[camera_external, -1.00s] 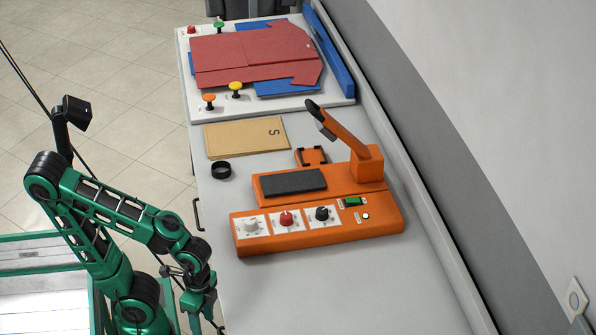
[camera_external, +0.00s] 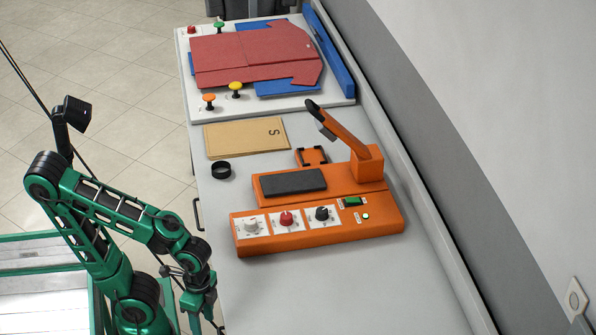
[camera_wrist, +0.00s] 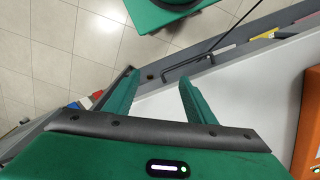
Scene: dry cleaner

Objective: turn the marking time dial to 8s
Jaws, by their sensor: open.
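The orange marking machine (camera_external: 318,238) stands on the grey table, with three knobs along its front panel: a white one (camera_external: 251,225), a red one (camera_external: 286,218) and a black one (camera_external: 322,213). Their labels are too small to read, so I cannot tell which is the marking time dial. My gripper (camera_external: 203,318) is left of the machine, near the table's left edge, apart from all the knobs. In the wrist view my gripper (camera_wrist: 158,95) has its two green fingers spread with nothing between them. Part of the orange machine (camera_wrist: 308,130) shows at the right edge there.
Behind the knobs are a dark pad (camera_external: 293,182) and a raised orange lever arm (camera_external: 340,130). A black ring (camera_external: 221,170), a tan envelope (camera_external: 246,138) and a white board with red cloth (camera_external: 255,55) lie farther back. The table front (camera_external: 330,300) is clear.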

